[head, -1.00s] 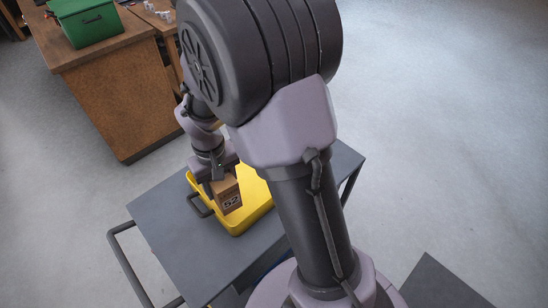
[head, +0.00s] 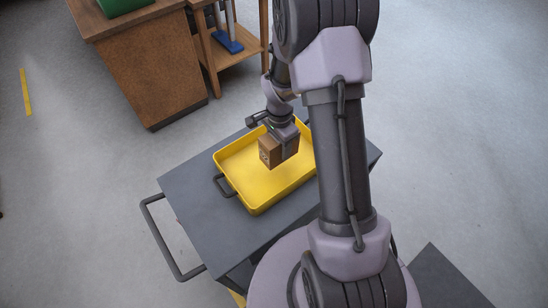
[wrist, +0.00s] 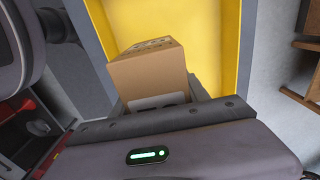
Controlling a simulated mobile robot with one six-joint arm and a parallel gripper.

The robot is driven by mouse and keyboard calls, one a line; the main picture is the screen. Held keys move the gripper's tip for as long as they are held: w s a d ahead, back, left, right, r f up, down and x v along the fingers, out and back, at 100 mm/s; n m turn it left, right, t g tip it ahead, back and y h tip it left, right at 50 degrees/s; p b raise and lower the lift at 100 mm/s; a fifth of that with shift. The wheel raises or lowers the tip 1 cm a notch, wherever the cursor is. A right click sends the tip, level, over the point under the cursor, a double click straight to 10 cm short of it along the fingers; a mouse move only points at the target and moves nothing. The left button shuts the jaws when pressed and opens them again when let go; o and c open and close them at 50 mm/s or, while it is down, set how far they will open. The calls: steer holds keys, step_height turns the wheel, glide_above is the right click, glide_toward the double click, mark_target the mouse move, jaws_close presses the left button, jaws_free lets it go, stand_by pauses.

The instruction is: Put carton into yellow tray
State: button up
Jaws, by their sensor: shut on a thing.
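The brown carton (head: 271,152) is in my gripper (head: 283,143), which is shut on it. In the head view the carton is over the inside of the yellow tray (head: 246,201), toward its far right part. I cannot tell whether the carton's underside touches the tray floor. The tray lies on a grey cart top and has a dark handle on its left side. In the wrist view the carton (wrist: 152,75) sticks out beyond my gripper (wrist: 165,108), with the yellow tray (wrist: 208,30) behind it. My arm hides the tray's right end.
The grey cart (head: 198,218) has bare top around the tray's left and front, and a push handle (head: 160,240) at left. A brown wooden cabinet (head: 150,75) with a green box (head: 122,6) stands behind. A wooden shelf (head: 235,55) is beside it.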

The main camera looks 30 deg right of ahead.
step_height(320, 180, down, 10)
steer(key=shift+r+b, duration=0.2)
steer(key=shift+b, duration=0.65)
steer(key=o, duration=1.6)
